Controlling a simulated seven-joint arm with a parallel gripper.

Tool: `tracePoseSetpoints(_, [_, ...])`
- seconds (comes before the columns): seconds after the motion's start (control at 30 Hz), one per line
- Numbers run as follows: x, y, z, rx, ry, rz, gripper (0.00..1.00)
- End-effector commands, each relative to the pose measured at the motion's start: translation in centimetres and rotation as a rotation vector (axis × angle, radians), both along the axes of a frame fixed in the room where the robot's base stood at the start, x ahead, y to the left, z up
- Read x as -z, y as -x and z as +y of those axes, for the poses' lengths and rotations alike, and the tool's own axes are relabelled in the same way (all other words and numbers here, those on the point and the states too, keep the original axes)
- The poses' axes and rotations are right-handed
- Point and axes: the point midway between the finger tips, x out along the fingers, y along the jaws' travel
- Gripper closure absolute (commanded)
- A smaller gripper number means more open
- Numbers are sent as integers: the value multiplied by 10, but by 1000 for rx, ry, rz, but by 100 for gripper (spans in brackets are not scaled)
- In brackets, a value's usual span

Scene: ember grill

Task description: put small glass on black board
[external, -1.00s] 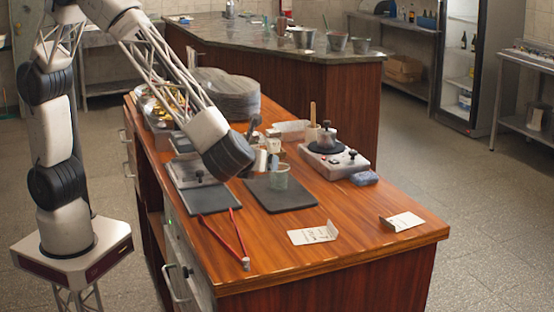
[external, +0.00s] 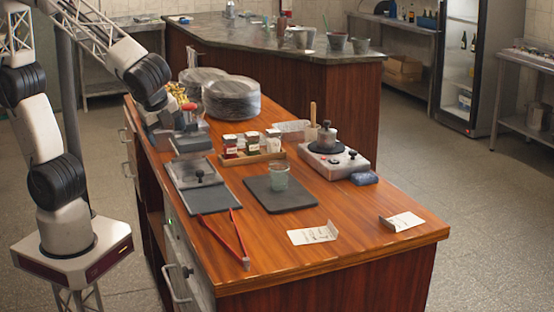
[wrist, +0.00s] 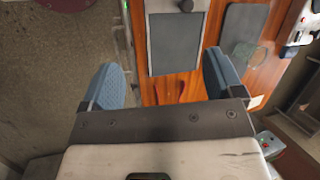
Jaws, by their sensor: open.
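The small clear glass (external: 279,178) stands upright on the black board (external: 262,200) in the external view, near the board's far right part. The wrist view shows the glass (wrist: 247,51) faintly, with the black board (wrist: 242,22) beneath and beside it. My gripper (wrist: 163,72) is open in the wrist view, with nothing between its two blue-grey fingers. In the external view my arm end is at the far left of the counter, well apart from the glass. The fingers are hard to make out there.
A metal tray with a black knob (external: 198,174) and red tongs (external: 227,240) lie left of the board. A spice rack (external: 250,158) stands behind it. The front counter is largely clear.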

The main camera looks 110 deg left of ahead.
Motion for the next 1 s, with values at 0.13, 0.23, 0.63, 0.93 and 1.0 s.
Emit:
tracePoseSetpoints(0.13, [-6,36,-14,-120,110,-98,14])
tracePoseSetpoints(0.23, [-7,57,-24,-200,187,-158,14])
tracePoseSetpoints(0.63, [-10,118,-56,-462,435,-328,14])
tracePoseSetpoints(0.93, [-10,125,-60,-498,469,-347,14])
tracePoseSetpoints(1.0, [-10,125,-60,-498,469,-347,14])
